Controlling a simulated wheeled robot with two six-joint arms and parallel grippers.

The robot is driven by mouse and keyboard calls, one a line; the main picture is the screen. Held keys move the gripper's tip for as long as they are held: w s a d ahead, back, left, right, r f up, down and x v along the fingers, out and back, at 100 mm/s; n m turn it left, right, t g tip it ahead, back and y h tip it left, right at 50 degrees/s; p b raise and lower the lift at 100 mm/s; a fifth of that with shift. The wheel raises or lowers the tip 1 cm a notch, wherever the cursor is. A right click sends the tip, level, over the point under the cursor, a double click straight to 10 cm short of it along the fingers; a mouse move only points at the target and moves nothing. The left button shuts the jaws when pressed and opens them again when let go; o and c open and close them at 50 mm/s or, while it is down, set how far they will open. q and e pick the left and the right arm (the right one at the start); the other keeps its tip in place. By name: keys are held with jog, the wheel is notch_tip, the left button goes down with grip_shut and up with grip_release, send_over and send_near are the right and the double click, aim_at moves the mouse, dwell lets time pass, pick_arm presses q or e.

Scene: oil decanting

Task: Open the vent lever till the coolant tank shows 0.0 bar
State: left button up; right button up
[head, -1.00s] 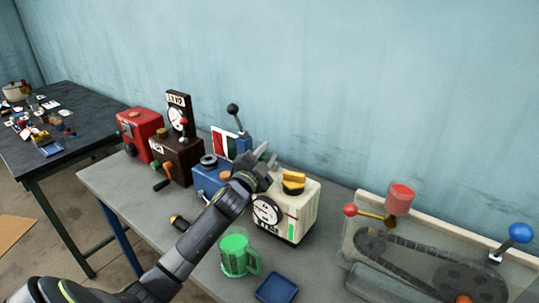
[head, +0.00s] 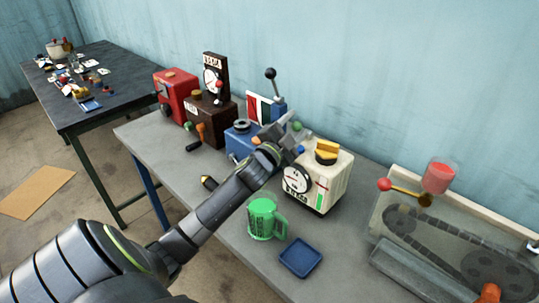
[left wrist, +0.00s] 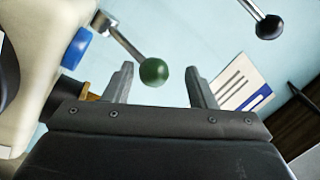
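The cream coolant tank (head: 329,182) stands on the grey table with a yellow cap on top and a round dial (head: 297,178) on its front. The writing below the dial is too small to read. A lever with a green ball knob (left wrist: 154,72) rises from the tank's side in the left wrist view; the knob also shows in the head view (head: 296,126). My left gripper (head: 287,134) is at the tank's upper left side. In the left wrist view its fingers (left wrist: 158,82) are apart, with the green knob between them and space on both sides. My right gripper is out of view.
A brown machine (head: 211,118) and a red one (head: 175,93) stand farther left. A green mug (head: 261,220) and blue tray (head: 301,258) are in front. A belt machine (head: 440,235) is at right.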

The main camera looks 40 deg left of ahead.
pick_arm(q)
jog(key=s+f+b, duration=0.2)
jog(key=s+b, duration=0.2)
jog(key=s, duration=1.1)
jog(key=shift+d+f, duration=0.15)
jog(key=shift+d, duration=0.25)
